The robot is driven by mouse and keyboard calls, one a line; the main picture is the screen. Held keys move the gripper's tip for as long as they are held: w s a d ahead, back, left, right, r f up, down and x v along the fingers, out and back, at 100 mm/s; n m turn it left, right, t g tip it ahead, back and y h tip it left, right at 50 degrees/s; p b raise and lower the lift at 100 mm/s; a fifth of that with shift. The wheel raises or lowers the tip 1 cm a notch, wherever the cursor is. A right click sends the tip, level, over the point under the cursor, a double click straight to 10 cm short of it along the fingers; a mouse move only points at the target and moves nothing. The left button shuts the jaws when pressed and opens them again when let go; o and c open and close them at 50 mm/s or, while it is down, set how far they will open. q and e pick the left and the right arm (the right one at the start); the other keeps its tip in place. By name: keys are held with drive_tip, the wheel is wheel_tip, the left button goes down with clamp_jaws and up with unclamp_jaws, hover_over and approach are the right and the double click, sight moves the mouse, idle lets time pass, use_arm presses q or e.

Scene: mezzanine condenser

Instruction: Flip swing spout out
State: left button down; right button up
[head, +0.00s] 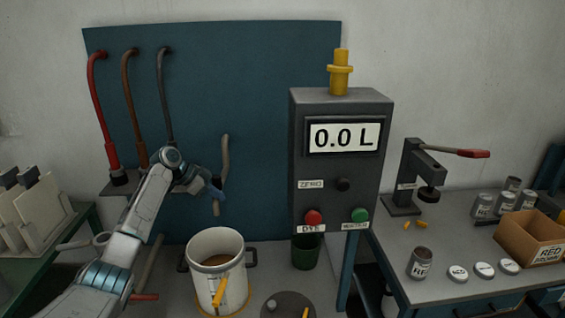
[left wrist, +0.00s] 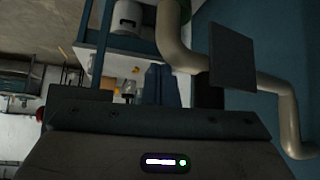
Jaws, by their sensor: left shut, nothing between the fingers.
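A grey bent pipe, which looks like the swing spout (head: 225,152), stands in front of the blue panel. Its lower end shows below my gripper, above the white pail (head: 205,286). My left gripper (head: 214,188) is shut and empty at the middle of the pipe and hides part of it. I cannot tell whether they touch. In the left wrist view the pipe (left wrist: 289,112) curves from the top centre to the right. A dark flat plate (left wrist: 232,58) stands in front of it there. My right gripper is not in view.
The grey meter box (head: 340,165), reading 0.0 L, stands right of the spout with red and green buttons. Red, brown and dark hoses hang on the panel (head: 270,60). A dark green bin (head: 305,254) sits below. A bench with cans and a cardboard box (head: 520,240) is at right.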

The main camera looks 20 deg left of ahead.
use_arm(q)
drive_tip(key=a, duration=0.2)
drive_tip(key=shift+s+a+b, duration=0.3)
drive_tip(key=shift+s, duration=0.1)
drive_tip(key=shift+s+a, duration=0.1)
drive_tip(key=shift+a, duration=0.05)
drive_tip(key=shift+r, duration=0.15)
